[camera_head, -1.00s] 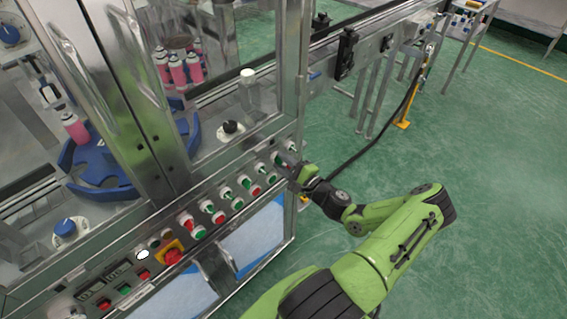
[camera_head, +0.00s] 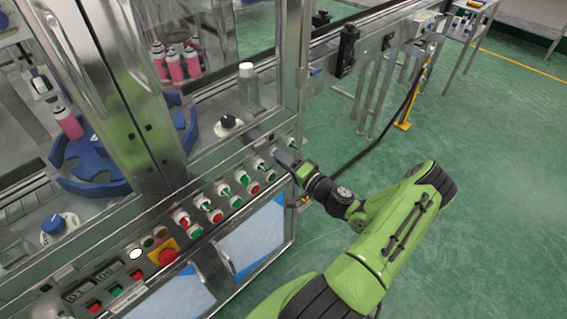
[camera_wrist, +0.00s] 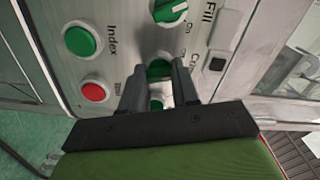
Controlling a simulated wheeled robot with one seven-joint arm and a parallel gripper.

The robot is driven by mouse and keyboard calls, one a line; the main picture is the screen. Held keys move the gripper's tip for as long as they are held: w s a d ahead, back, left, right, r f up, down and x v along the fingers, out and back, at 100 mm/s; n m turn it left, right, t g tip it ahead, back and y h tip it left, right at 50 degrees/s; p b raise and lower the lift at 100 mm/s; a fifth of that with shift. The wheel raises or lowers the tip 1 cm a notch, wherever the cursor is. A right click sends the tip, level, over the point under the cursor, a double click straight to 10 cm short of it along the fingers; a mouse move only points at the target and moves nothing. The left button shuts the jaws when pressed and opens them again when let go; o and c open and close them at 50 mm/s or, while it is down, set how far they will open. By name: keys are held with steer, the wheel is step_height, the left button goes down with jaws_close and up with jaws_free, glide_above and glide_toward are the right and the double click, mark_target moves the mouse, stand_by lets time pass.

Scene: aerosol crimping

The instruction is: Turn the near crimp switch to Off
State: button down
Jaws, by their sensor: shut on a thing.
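The green crimp switch knob (camera_wrist: 160,69) sits on the metal panel in the wrist view, below a green fill knob (camera_wrist: 169,9). A label starting "Cr" shows beside it. My gripper (camera_wrist: 159,78) has one finger on each side of this knob and is shut on it. The knob's handle is largely hidden between the fingers, so I cannot read its setting. In the head view my gripper (camera_head: 285,160) is at the right end of the row of panel controls, covering the switch there.
Green (camera_wrist: 80,41) and red (camera_wrist: 95,91) index buttons lie left of the fingers. Another green part (camera_wrist: 156,105) shows between the fingers. In the head view a red emergency button (camera_head: 168,257) is at the panel's lower left. Open green floor lies to the right.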

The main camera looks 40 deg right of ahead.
steer(key=shift+f+n+b, duration=0.15)
steer(key=shift+n+b, duration=0.6)
steer(key=shift+n, duration=0.45)
steer(key=c, duration=0.8)
jaws_free()
steer(key=shift+c, duration=0.2)
steer(key=s+p, duration=0.1)
steer(key=s, duration=1.5)
steer(key=shift+d, duration=0.25)
steer(key=shift+w, duration=0.1)
